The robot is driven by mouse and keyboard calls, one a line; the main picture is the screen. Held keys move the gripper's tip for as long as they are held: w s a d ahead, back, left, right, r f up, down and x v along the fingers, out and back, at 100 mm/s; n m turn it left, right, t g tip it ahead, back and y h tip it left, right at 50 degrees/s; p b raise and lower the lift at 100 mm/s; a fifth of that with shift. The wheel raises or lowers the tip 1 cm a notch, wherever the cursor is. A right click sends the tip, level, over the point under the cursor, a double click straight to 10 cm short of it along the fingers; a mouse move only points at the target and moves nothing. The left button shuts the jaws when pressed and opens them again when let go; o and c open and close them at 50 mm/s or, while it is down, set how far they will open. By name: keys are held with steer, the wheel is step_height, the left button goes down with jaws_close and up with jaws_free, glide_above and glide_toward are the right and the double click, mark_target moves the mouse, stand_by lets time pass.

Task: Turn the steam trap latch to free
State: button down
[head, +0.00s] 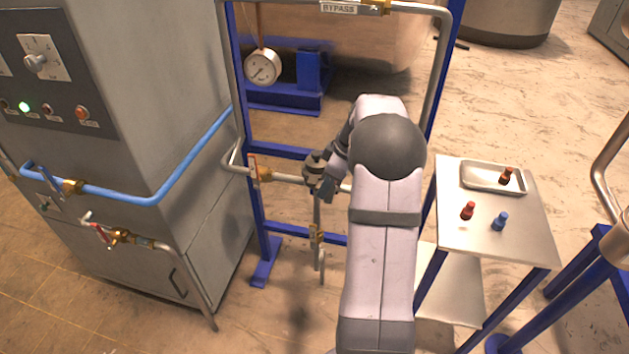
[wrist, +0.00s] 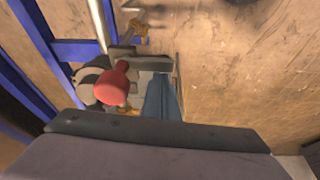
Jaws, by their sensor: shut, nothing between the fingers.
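The steam trap (head: 314,166) is a dark grey body on the horizontal pipe inside the blue frame in the head view, partly hidden by my arm. In the wrist view, a red rounded knob (wrist: 113,84) stands out in front of the grey trap body (wrist: 88,88); it appears to be the latch's handle. My gripper (head: 326,192) is at the trap in the head view. In the wrist view its blue-grey fingers (wrist: 160,98) are shut and empty, just right of the red knob. I cannot tell whether they touch it. The latch's pivot and any markings are not clear.
A red-handled valve (head: 253,168) is left of the trap, and a brass valve (head: 318,235) is on the pipe below. Blue frame posts (head: 250,200) stand close by.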

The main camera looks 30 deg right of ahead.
step_height(320, 180, up, 10)
steer(key=b, duration=0.1)
steer(key=shift+w+a+f+b, duration=0.25)
steer(key=shift+b, duration=0.1)
stand_by(0.6)
steer(key=s+a+f+m+g, duration=0.1)
steer(key=s+a+f+m, duration=0.1)
steer(key=s+a+f, duration=0.2)
steer(key=s+a+f+m+g+h, duration=0.1)
steer(key=s+a+f+m, duration=0.2)
steer(key=s+a, duration=0.7)
steer(key=s+a+f+m+g+h+p, duration=0.1)
steer(key=s+a+f+m, duration=0.1)
steer(key=s+a+f, duration=0.3)
steer(key=s+a, duration=0.2)
steer(key=s, duration=0.2)
steer(key=shift+a+f+m, duration=0.3)
steer(key=shift+m, duration=0.1)
